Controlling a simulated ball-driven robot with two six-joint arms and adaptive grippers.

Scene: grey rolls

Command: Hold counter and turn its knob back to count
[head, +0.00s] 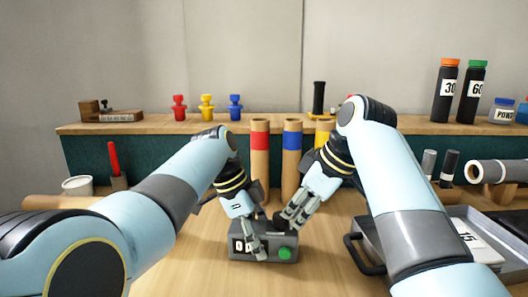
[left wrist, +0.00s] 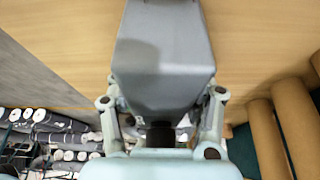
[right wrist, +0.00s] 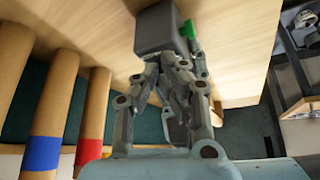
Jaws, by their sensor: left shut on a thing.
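The counter (head: 272,240) is a small grey box on the wooden table, with a white number window (head: 240,246) at the left of its front and a green button (head: 285,253) at the right. My left gripper (head: 255,243) is shut on the counter, one finger crossing its front. In the left wrist view, the fingers lie along both sides of the grey box (left wrist: 165,60). My right gripper (head: 284,221) is just behind the counter's top right. In the right wrist view its fingers (right wrist: 175,68) are close together beside the box (right wrist: 160,30). The knob is not clearly visible.
Tall brown tubes with red (head: 260,141) and blue (head: 292,141) bands stand behind the counter. A grey tray (head: 385,250) with a dark handle lies to the right. Bare table lies in front of the counter.

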